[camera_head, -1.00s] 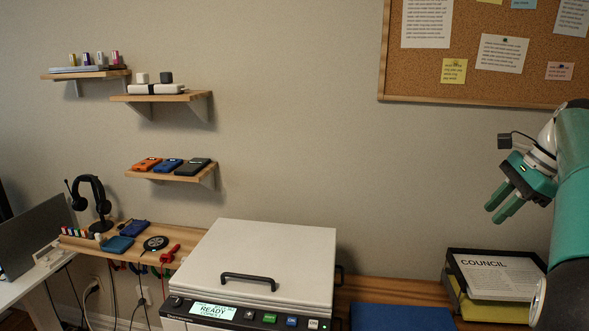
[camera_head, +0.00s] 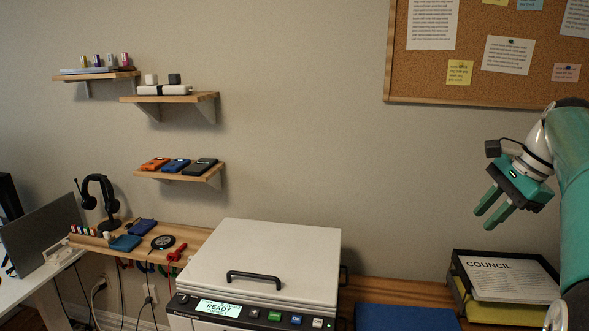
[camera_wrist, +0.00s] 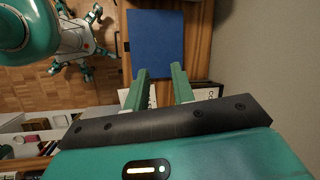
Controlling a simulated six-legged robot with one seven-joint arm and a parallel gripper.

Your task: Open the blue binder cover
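The blue binder (camera_head: 405,317) lies flat on the wooden desk at the bottom of the head view, partly cut off by the frame edge. In the wrist view the blue binder (camera_wrist: 156,44) shows whole or nearly so, its cover lying flat and closed. My gripper (camera_head: 487,219) is in the air at the right, above and to the right of the binder, apart from it. Its two green fingers are spread with a gap and nothing between them. They also show in the wrist view (camera_wrist: 160,76), pointing toward the binder.
A paper tray (camera_head: 462,294) with a "COUNCIL" sheet (camera_head: 508,279) stands right of the binder, under my gripper. A white lidded machine (camera_head: 262,258) with a black handle stands left of it. A wall with a corkboard (camera_head: 530,85) is behind. Air above the binder is clear.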

